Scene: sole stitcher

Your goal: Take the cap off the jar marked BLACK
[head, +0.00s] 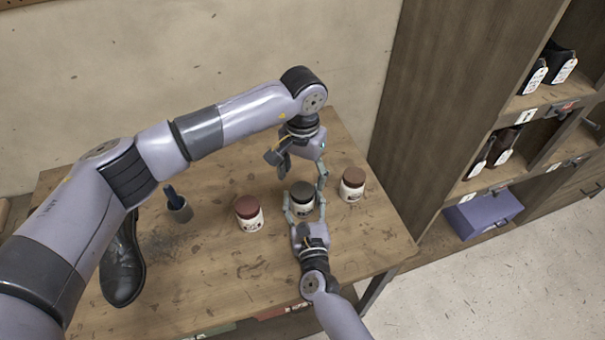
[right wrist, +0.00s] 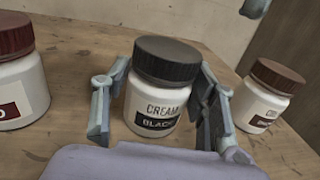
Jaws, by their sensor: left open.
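The jar marked BLACK (right wrist: 160,110) is white with a dark label and stands upright on the table. Its dark cap (right wrist: 167,58) is on it; the cap also shows in the head view (head: 302,191). My right gripper (right wrist: 162,105) has one finger on each side of the jar's body, below the cap, and looks shut on it. In the head view my right gripper (head: 305,212) reaches the jar from the near side. My left gripper (head: 303,172) is open and empty, pointing down above and just behind the jar. The exact gap between it and the cap is hard to tell.
A jar with a red-brown cap (head: 249,213) stands left of it, and one with a brown cap (head: 352,184) right. A black shoe (head: 122,262) and a small pot with a brush (head: 179,208) are at the left. Shelves (head: 470,185) stand beyond the table's right edge.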

